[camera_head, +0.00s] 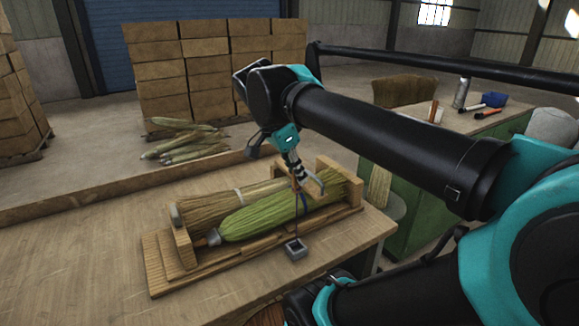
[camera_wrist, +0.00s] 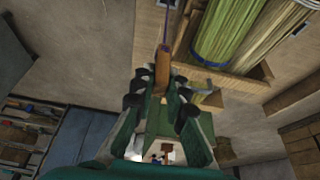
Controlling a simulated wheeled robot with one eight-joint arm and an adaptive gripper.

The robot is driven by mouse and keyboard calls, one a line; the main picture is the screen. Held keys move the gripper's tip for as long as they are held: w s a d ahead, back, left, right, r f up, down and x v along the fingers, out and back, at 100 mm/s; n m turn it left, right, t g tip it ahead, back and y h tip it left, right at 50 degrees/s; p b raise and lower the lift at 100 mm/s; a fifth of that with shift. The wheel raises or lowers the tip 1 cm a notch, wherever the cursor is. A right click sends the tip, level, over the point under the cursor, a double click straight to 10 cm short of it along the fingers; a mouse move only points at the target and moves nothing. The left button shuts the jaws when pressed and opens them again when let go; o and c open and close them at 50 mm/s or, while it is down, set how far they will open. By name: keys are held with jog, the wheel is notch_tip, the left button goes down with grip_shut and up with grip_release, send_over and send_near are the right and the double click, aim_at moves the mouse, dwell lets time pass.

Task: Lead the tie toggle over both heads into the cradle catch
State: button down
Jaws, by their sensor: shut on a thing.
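A tan broom head (camera_head: 208,208) and a green broom head (camera_head: 258,217) lie side by side in the wooden cradle (camera_head: 157,268). My gripper (camera_head: 302,184) is above the right end of the heads. In the wrist view my gripper (camera_wrist: 162,92) is shut on the brown tie toggle (camera_wrist: 162,68). A thin purple cord (camera_wrist: 165,25) runs from the toggle away from the fingers. In the head view a dark cord hangs in front of the green head toward a small grey square fitting (camera_head: 295,249) on the table's front side. I cannot make out the cradle catch for certain.
The wooden table (camera_head: 75,250) is clear to the left of the cradle. Loose straw bundles (camera_head: 185,143) lie behind it. A green cabinet (camera_head: 425,195) with a bottle (camera_head: 461,93) and tools stands at the right. Stacked boxes (camera_head: 205,60) stand at the back.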

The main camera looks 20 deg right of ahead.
jog(key=shift+w+a, duration=1.45)
jog(key=shift+w, duration=4)
jog(key=shift+w+a, duration=1.4)
jog(key=shift+w, duration=4)
jog(key=shift+w+a, duration=1.45)
jog(key=shift+w, duration=4)
jog(key=shift+s+f, duration=0.1)
jog(key=shift+f, duration=10.6)
